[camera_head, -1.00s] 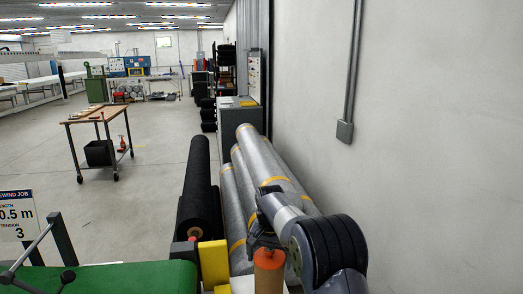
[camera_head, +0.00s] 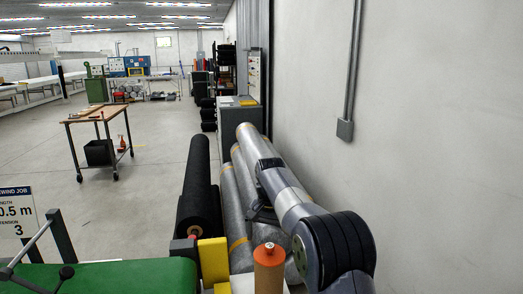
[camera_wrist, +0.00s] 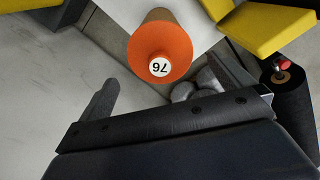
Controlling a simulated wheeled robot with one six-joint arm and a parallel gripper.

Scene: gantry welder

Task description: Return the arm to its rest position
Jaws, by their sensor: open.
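My gripper (camera_wrist: 168,88) shows in the wrist view with its two dark fingers spread apart and nothing between them. In the head view my gripper (camera_head: 262,208) is partly hidden by my own arm, which reaches out at the lower right over the grey rolls. An orange-capped cylinder (camera_head: 269,257) stands upright in front of the rolls, apart from the gripper. The wrist view shows its orange end (camera_wrist: 160,52) with a white label reading 76, beyond the fingers.
Grey wrapped rolls (camera_head: 240,195) and a black roll (camera_head: 196,180) lie beside the right wall. Yellow blocks (camera_head: 213,260) stand left of the orange-capped cylinder. A green surface (camera_head: 130,277) is at lower left. A wooden-topped cart (camera_head: 97,114) stands on open floor.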

